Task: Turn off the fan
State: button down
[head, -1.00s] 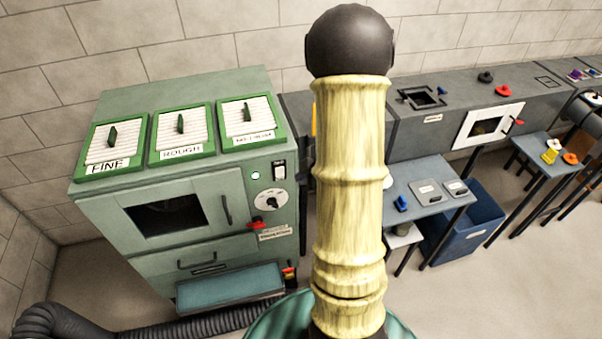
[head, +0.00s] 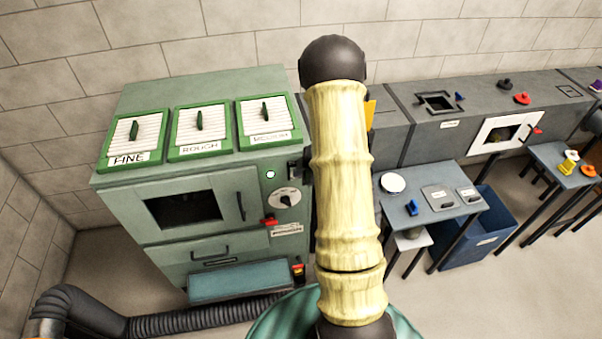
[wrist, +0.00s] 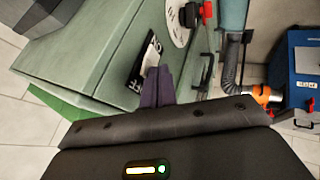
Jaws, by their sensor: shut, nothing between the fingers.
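The green cabinet (head: 215,200) stands at the left in the head view. A black switch plate with a white rocker (wrist: 152,58) is on its front panel in the wrist view; my arm mostly covers it in the head view. A round white indicator (head: 270,174) and a dial (head: 287,198) are beside it. My gripper (wrist: 157,75) is shut and empty. Its dark fingertips overlap the rocker's lower end in the wrist view; I cannot tell whether they touch it. My arm hides the gripper in the head view. The rocker's position is unclear.
Three green-framed filters (head: 200,130) are on the cabinet's sloped top. A black hose (head: 200,315) runs along the floor. A small table (head: 445,205) and a blue bin (head: 480,240) stand to the right.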

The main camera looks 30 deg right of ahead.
jog(key=shift+w+d+r+p, duration=0.1)
jog(key=shift+w+r+p, duration=0.05)
jog(key=shift+w+p, duration=0.15)
jog(key=shift+r+p, duration=0.8)
jog(key=shift+p, duration=0.05)
jog(key=shift+s, duration=0.1)
